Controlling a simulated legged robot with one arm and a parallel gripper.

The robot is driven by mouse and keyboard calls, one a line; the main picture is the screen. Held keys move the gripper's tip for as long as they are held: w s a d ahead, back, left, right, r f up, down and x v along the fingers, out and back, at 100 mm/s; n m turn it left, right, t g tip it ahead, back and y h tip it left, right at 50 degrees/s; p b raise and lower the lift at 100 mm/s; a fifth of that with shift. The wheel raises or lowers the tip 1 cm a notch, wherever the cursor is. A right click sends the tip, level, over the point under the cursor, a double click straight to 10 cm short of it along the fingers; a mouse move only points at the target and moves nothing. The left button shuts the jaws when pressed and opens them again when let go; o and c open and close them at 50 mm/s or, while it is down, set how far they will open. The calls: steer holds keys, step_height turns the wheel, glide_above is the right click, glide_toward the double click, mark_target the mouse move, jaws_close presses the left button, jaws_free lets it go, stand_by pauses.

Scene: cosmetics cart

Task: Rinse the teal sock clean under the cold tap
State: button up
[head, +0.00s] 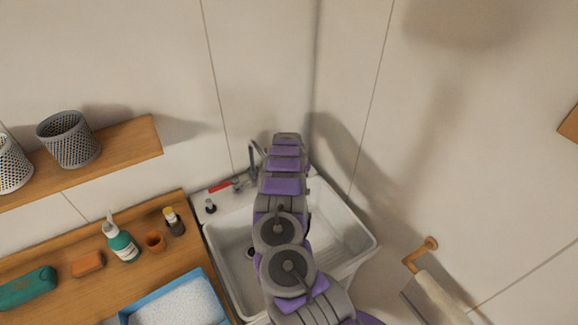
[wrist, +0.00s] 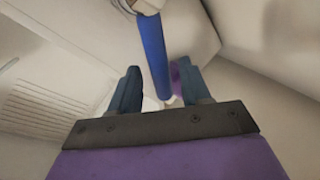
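In the wrist view my gripper (wrist: 158,68) is open, with one dark finger on each side of a long blue handle (wrist: 152,45). The handle runs down between the fingers from a metal fitting at the top. I cannot tell whether either finger touches it. In the head view my arm reaches over the white sink (head: 350,240) towards the tap (head: 252,160) and hides the gripper and the blue handle. The tap's red handle (head: 219,187) shows at its left. I cannot make out a teal sock in either view.
A shelf (head: 130,150) with mesh cups is above. Walls close in behind and right.

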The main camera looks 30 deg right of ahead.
steer(key=shift+r, duration=0.15)
steer(key=p+v, duration=0.1)
steer(key=v, duration=1.6)
steer(key=shift+s, duration=0.15)
steer(key=shift+a+p, duration=0.1)
steer(key=shift+p, duration=0.2)
